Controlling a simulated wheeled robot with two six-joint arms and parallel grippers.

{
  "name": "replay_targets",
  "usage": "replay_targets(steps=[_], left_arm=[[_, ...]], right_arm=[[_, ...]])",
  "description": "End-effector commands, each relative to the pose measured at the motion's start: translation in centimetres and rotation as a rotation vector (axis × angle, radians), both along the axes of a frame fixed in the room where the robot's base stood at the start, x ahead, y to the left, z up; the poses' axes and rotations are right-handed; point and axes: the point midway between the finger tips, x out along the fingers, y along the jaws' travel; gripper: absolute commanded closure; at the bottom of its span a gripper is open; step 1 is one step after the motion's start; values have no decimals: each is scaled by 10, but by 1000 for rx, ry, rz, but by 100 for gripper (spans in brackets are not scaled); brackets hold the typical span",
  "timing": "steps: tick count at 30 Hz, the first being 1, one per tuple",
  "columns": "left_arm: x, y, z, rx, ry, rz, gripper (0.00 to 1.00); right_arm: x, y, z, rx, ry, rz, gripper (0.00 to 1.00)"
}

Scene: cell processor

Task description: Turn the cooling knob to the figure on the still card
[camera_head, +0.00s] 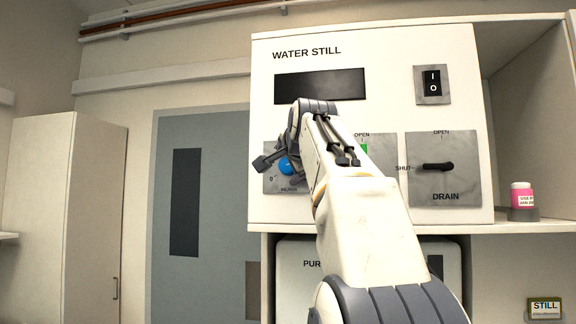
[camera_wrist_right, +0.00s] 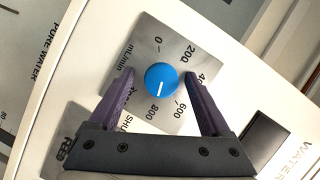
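The blue cooling knob (camera_head: 287,167) sits on a grey plate at the lower left of the water still's front, partly hidden by my right arm. In the right wrist view the knob (camera_wrist_right: 161,80) has a white mark pointing down, towards the 800 on its dial. My right gripper (camera_wrist_right: 160,73) is open, one finger on each side of the knob, with visible gaps. In the head view the right gripper (camera_head: 275,163) is at the knob plate. The still card (camera_head: 545,308) is at the lower right; its small lower line is unreadable. My left gripper is not in view.
The water still (camera_head: 390,60) has a dark display (camera_head: 320,86), a power switch (camera_head: 432,84) and a drain lever (camera_head: 433,167) at SHUT. A green part shows behind my arm. A pink-labelled jar (camera_head: 523,198) stands on the shelf to the right. A cabinet (camera_head: 65,200) stands far left.

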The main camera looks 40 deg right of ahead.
Motion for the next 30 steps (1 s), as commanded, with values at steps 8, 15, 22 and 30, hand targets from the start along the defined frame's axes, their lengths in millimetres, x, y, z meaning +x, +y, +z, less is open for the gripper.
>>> replay_targets(steps=[8, 15, 22, 30], left_arm=[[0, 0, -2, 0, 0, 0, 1], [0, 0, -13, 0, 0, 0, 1], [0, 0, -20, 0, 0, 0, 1], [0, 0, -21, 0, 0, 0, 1]], right_arm=[[-5, 3, 3, -4, -5, 0, 19], [-40, 22, 8, -4, -7, -2, 19], [-76, 42, 15, -3, -4, -1, 19], [-91, 50, 19, -1, -2, 0, 19]])
